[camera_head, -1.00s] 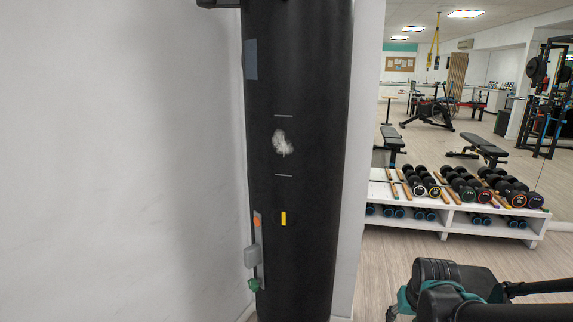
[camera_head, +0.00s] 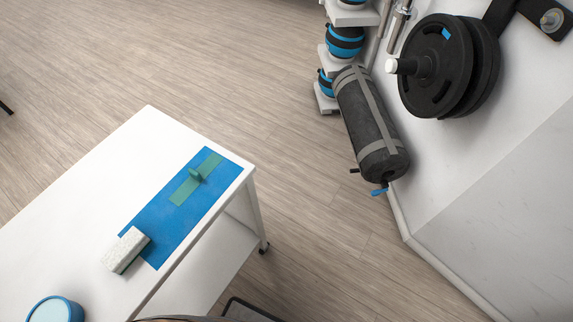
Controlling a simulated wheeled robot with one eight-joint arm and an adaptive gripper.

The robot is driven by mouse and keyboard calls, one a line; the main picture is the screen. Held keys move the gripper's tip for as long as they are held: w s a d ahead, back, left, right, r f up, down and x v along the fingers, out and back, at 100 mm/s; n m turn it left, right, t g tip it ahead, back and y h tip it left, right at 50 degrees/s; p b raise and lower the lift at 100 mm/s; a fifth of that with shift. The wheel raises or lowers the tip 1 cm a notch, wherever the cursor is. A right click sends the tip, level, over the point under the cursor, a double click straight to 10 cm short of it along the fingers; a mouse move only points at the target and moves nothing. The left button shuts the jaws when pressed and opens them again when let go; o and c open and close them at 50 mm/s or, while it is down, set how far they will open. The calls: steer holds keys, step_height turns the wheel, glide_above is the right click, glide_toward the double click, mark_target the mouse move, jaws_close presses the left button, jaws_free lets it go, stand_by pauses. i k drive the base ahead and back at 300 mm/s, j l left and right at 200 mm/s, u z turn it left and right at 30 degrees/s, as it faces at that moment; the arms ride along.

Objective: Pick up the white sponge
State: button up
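A white, speckled block that looks like the white sponge (camera_head: 125,248) lies on the white table (camera_head: 62,215) in the lower left. It has a darker greenish underside and lies across the near left corner of a blue mat (camera_head: 172,222), partly on the mat and partly on the bare table top. Nothing is touching it from above. My gripper is not in view now.
A green piece with a small upright knob (camera_head: 195,178) lies on the mat. A round blue-rimmed container (camera_head: 55,310) stands at the bottom left. A dark roll (camera_head: 368,120), shelves and weight plates (camera_head: 440,65) are by the wall. The wooden floor (camera_head: 120,60) is mostly clear.

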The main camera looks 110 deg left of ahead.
mark_target(117, 260)
steer(key=j+u, duration=0.2)
steer(key=u, duration=0.25)
steer(key=i+j+u, duration=0.1)
steer(key=u, duration=0.35)
steer(key=j+u, duration=0.25)
steer(key=u, duration=0.2)
steer(key=i+u, duration=0.15)
steer(key=u, duration=0.3)
steer(key=i+j+u, duration=0.15)
steer(key=u, duration=0.3)
steer(key=i+l+u, duration=0.1)
steer(key=l+u, duration=0.8)
steer(key=k+u, duration=0.1)
steer(key=u, duration=0.65)
steer(key=j+u, duration=0.2)
steer(key=u, duration=0.25)
steer(key=j+u, duration=0.15)
steer(key=u, duration=0.3)
steer(key=i+j+u, duration=0.1)
steer(key=u, duration=0.35)
steer(key=i+j+u, duration=0.1)
steer(key=u, duration=0.35)
